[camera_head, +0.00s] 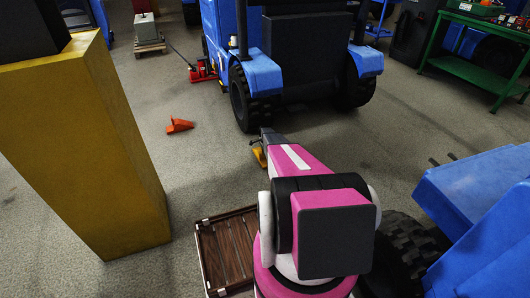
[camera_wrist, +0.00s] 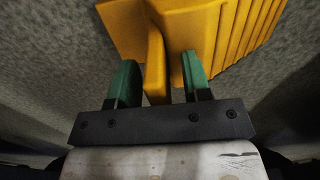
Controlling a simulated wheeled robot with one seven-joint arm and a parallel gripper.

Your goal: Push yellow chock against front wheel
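The yellow chock (camera_head: 260,156) lies on the floor just in front of the left tyre (camera_head: 241,98) of the blue tractor (camera_head: 262,72). A small gap of floor seems to show between chock and tyre. In the wrist view the chock (camera_wrist: 215,28) has a ribbed face and an upright yellow fin. My gripper (camera_wrist: 158,72) has its two green fingers apart on either side of that fin, with a gap on each side. In the head view my pink arm hides part of the chock and the fingers. The tyre is not visible in the wrist view.
A yellow pillar (camera_head: 85,150) stands at left. An orange wedge-like object (camera_head: 179,125) lies on the floor, with a red jack (camera_head: 203,72) behind. A brown slatted crate (camera_head: 228,252) is beside my arm. Another blue vehicle (camera_head: 480,215) is at right, a green cart (camera_head: 478,72) behind.

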